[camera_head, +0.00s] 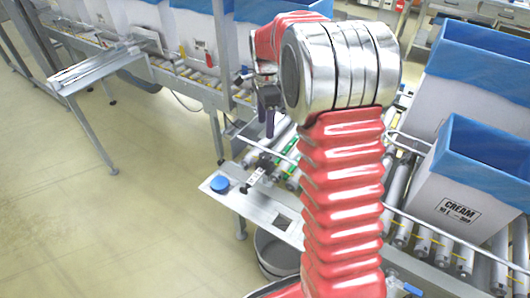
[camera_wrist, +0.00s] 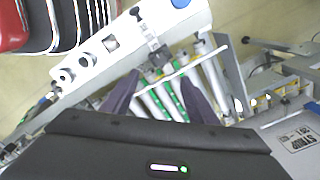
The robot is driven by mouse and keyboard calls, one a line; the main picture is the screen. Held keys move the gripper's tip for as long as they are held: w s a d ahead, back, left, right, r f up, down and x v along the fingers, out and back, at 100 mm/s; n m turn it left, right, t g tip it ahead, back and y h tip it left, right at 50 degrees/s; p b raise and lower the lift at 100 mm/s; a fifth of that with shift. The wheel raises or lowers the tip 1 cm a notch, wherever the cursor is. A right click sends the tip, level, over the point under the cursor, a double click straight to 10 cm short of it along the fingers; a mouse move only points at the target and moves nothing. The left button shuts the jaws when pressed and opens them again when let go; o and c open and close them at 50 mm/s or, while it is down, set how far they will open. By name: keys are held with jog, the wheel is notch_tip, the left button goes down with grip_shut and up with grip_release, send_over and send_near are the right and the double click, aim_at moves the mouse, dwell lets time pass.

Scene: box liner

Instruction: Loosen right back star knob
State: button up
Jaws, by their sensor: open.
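My gripper (camera_head: 270,122) hangs beyond my red arm in the head view, above the roller conveyor. In the wrist view my gripper (camera_wrist: 161,77) has its two dark purple fingers apart with nothing held between them. A small black knob (camera_head: 245,189) sits at the end of a labelled bracket on the pale plate. It also shows in the wrist view (camera_wrist: 136,12), above and left of the fingertips. A dark clamp part (camera_wrist: 160,50) lies just beyond the fingertips. I cannot tell which black part is the right back star knob. My arm hides part of the conveyor.
A blue round button (camera_head: 220,184) sits on the pale plate (camera_head: 262,207). A metal guide rail (camera_wrist: 185,67) crosses the rollers close to the fingers. A white CREAM box (camera_head: 462,190) with blue liner stands at right. A bin (camera_head: 275,254) is below. Open floor lies left.

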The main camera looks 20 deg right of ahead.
aim_at(265, 156)
notch_tip(265, 156, down, 14)
jog(key=shift+r, duration=0.2)
dwell(0.4)
jog(key=shift+c, duration=0.3)
jog(key=c, duration=0.9)
jog(key=shift+a, duration=0.15)
jog(key=shift+c, duration=0.5)
